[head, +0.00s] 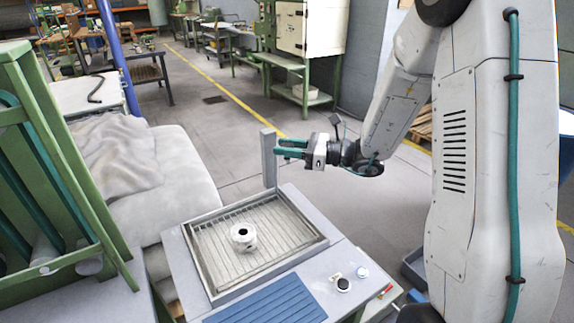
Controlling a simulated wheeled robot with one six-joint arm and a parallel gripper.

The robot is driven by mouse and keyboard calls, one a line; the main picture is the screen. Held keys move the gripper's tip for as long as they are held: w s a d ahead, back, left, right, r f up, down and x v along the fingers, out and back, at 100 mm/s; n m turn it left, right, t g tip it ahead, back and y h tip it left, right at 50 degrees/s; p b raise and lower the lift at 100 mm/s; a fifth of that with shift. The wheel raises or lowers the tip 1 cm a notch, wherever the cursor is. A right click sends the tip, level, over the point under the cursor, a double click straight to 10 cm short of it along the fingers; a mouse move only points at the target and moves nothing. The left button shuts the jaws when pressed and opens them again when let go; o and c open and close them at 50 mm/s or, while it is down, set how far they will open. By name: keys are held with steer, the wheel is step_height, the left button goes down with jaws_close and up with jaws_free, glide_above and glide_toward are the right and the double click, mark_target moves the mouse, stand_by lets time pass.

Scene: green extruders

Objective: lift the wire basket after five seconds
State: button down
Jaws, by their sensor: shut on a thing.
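The wire basket (285,232) sits level inside the rectangular frame of a grey bench-top unit (195,257). A white ring-shaped part with a dark hole (243,237) lies on its wires. A flat grey upright post (268,168) stands at the back edge of the basket; I cannot tell how it joins the basket. My gripper (287,148), with teal fingers, reaches in from the right and is shut on the upper part of this post. The fingertips are partly hidden against the post.
Open floor (215,115) lies behind, with workbenches and a cabinet farther back.

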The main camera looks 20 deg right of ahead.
steer(key=shift+r, duration=1.35)
steer(key=c, duration=1.1)
jaws_free()
steer(key=shift+r, duration=0.1)
steer(key=shift+o, duration=0.3)
steer(key=shift+d, duration=0.1)
steer(key=v, duration=0.7)
steer(key=shift+s+d, duration=0.25)
